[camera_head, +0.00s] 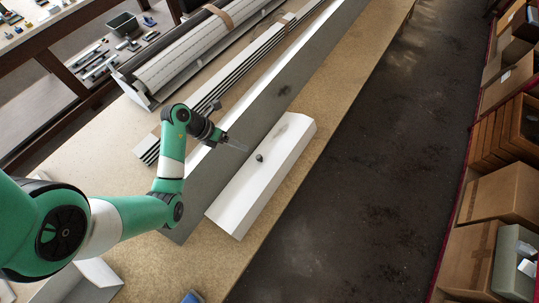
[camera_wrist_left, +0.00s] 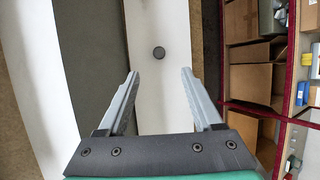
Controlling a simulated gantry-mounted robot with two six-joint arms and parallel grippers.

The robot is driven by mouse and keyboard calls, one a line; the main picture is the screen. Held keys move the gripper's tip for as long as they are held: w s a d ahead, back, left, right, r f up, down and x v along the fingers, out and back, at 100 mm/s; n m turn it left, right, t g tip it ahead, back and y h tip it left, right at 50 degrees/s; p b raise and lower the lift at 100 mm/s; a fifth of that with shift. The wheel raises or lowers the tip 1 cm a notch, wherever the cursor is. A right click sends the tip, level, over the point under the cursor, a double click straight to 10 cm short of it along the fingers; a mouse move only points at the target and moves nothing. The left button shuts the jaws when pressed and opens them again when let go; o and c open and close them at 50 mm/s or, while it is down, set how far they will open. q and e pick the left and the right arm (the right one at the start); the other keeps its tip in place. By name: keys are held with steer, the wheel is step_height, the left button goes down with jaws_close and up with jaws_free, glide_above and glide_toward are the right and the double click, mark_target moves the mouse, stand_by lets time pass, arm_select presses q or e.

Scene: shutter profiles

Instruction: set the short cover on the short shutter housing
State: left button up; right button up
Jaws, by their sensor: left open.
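A short white profile with a dark round knob, which looks like the short cover (camera_head: 262,180), lies on the table beside a long grey-and-white profile. It also shows in the left wrist view (camera_wrist_left: 160,110), between and beyond my fingers. My left gripper (camera_head: 240,147) is open and empty, above the white piece near its knob; it also shows in the wrist view (camera_wrist_left: 160,74). Whether the fingers touch the piece I cannot tell. A pale angled piece (camera_head: 98,272) at the lower left, partly hidden by my arm, may be the short shutter housing; I cannot be sure. My right gripper is not in view.
The long profile (camera_head: 300,75) runs diagonally across the table (camera_head: 345,105), right next to the short white piece. Stacked slats (camera_head: 240,65) and a roller shutter (camera_head: 190,55) lie behind it. Cardboard boxes (camera_head: 500,195) fill a shelf at the right, across a dark floor.

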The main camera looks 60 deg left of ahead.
arm_select(q)
steer(key=b, duration=0.2)
glide_toward(258, 157)
steer(key=x, duration=0.3)
steer(key=b+x, duration=0.1)
steer(key=x, duration=0.4)
steer(key=shift+s, duration=0.2)
steer(key=shift+w+d+f, duration=0.1)
steer(key=shift+w+f, duration=0.25)
steer(key=shift+f, duration=0.05)
steer(key=shift+c, duration=0.2)
jaws_close()
